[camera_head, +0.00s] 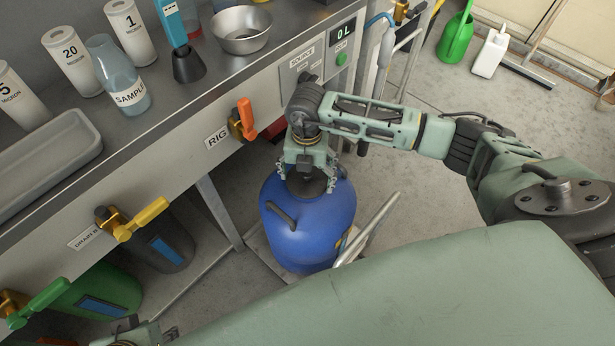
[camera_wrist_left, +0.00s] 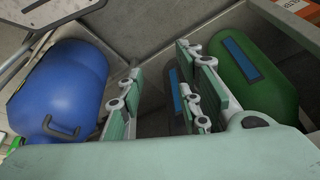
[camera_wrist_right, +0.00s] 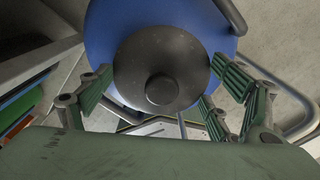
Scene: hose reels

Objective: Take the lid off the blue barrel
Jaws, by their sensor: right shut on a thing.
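The blue barrel (camera_head: 316,230) stands upright below the counter in the head view, with a dark handle on its top. Its black lid (camera_head: 306,185) has a round central knob, clear in the right wrist view (camera_wrist_right: 165,75). My right gripper (camera_head: 308,175) points down over the barrel, its fingers shut on opposite sides of the lid. The lid shows at the barrel's top; I cannot tell whether there is a gap beneath it. My left gripper (camera_wrist_left: 160,85) is open and empty; its wrist view also shows the blue barrel (camera_wrist_left: 65,85) to the left.
The counter front carries an orange valve handle (camera_head: 246,118) and a yellow one (camera_head: 150,212). Dark and green (camera_head: 103,290) barrels stand under the counter to the left. A metal trolley frame (camera_head: 370,228) is beside the blue barrel. Grey floor is open at right.

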